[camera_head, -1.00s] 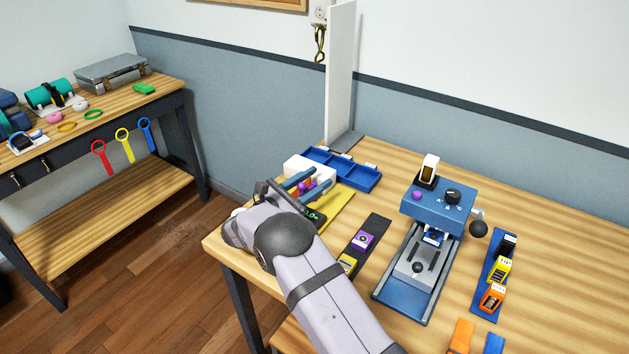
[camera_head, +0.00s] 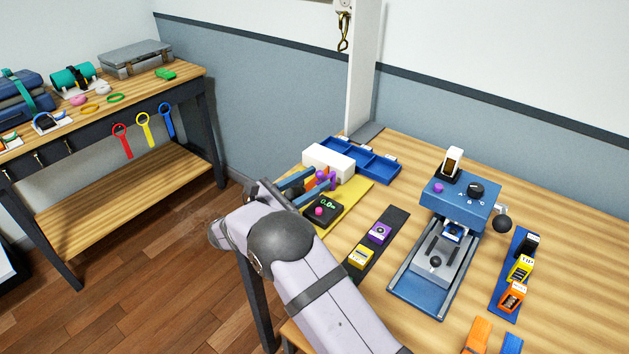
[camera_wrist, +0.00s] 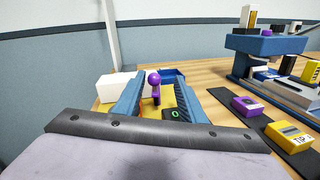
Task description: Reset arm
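My gripper (camera_head: 312,184) is over the yellow mat at the table's left end. In the wrist view its two blue fingers (camera_wrist: 160,84) stand apart, with nothing seen clamped between them. A purple ball-topped lever (camera_wrist: 154,79) stands in the gap beyond them, with space on both sides. In the head view the purple lever (camera_head: 325,180) shows close to the fingertips; whether they touch it I cannot tell. A small black device with a green readout (camera_head: 328,205) and a pink button lies on the yellow mat (camera_head: 352,201). My arm covers the mat's near part.
A white block (camera_head: 329,160) and blue tray (camera_head: 372,166) stand behind. A dark strip with purple and yellow blocks (camera_head: 371,245) lies to the right, then a blue press (camera_head: 460,200). A white upright panel (camera_head: 363,70) rises at the back. A second table (camera_head: 130,95) stands left.

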